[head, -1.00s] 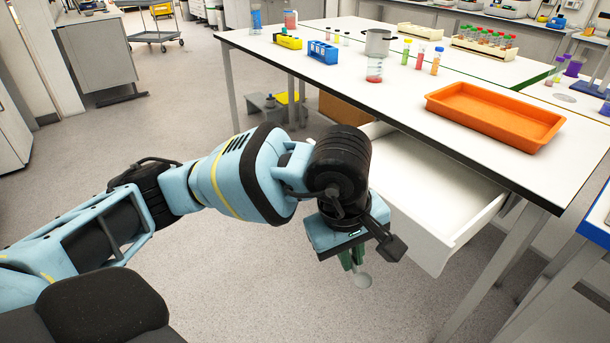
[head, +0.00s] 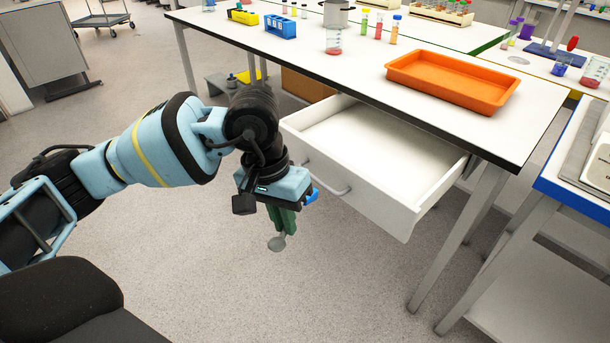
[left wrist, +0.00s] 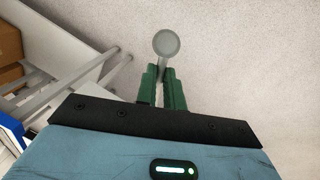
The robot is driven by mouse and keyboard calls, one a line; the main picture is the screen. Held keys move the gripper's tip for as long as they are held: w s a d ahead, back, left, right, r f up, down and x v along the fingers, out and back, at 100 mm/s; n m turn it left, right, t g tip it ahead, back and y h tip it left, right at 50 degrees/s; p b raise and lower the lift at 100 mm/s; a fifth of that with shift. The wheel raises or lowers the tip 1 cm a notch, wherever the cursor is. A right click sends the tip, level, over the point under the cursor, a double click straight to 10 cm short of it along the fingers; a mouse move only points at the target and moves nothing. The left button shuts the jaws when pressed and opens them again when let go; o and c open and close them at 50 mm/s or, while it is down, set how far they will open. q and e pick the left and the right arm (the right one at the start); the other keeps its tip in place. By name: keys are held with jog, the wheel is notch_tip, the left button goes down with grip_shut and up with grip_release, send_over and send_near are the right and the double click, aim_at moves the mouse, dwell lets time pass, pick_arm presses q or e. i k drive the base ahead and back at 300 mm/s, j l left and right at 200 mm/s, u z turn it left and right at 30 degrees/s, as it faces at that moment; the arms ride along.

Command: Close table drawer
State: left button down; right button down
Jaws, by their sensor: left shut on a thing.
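The white table drawer (head: 372,203) stands pulled out below the white table (head: 335,58), and its inside looks empty. Its front panel has a grey bar handle (head: 330,184). My left gripper (head: 284,228) points down, left of and in front of the drawer panel, apparently clear of it. Its green fingers are shut on a small grey round-ended tool (head: 277,244). In the left wrist view the tool's round end (left wrist: 167,44) sticks out beyond the green fingertips (left wrist: 161,75). My right gripper is not in view.
An orange tray (head: 452,82) lies on the table above the drawer. Sample tubes (head: 378,26), a beaker (head: 334,40) and a blue rack (head: 281,26) stand further back. A blue-edged table (head: 565,197) is at the right. The floor in front of the drawer is clear.

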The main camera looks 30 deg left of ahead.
aim_at(391, 170)
jog(key=j+u, duration=0.35)
jog(key=i+j+u, duration=0.15)
jog(key=j+u, duration=0.2)
jog(key=i+j+u, duration=0.15)
jog(key=j+u, duration=0.15)
